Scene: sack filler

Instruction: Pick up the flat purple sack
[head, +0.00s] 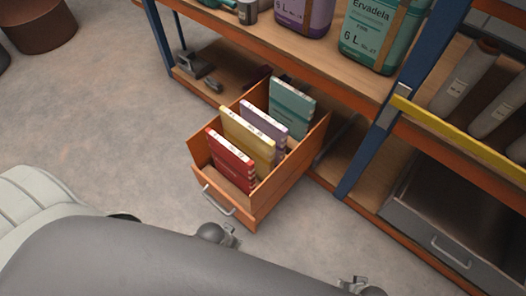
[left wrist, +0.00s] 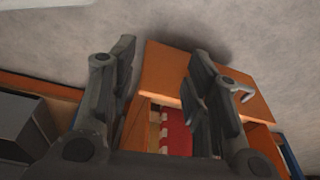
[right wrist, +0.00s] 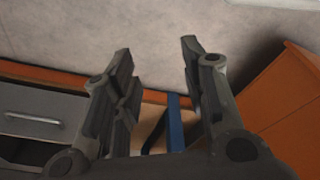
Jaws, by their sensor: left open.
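The flat purple sack (head: 264,117) stands upright in the open orange drawer (head: 235,206), between a yellow sack (head: 247,138) and a teal sack (head: 291,107). The yellow sack hides much of its lower part. My left gripper (left wrist: 162,50) is open and empty, with the drawer's front panel and the red sack (left wrist: 176,132) behind its fingers in the left wrist view. The purple sack cannot be made out there. My right gripper (right wrist: 157,48) is open and empty, with floor and a blue post (right wrist: 175,123) beyond its fingers.
The red sack (head: 231,160) stands nearest the drawer front, which has a metal handle (head: 218,200). The wooden shelf (head: 330,60) with large containers overhangs behind the drawer. A blue post (head: 380,130) and a grey drawer (head: 440,225) are at right.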

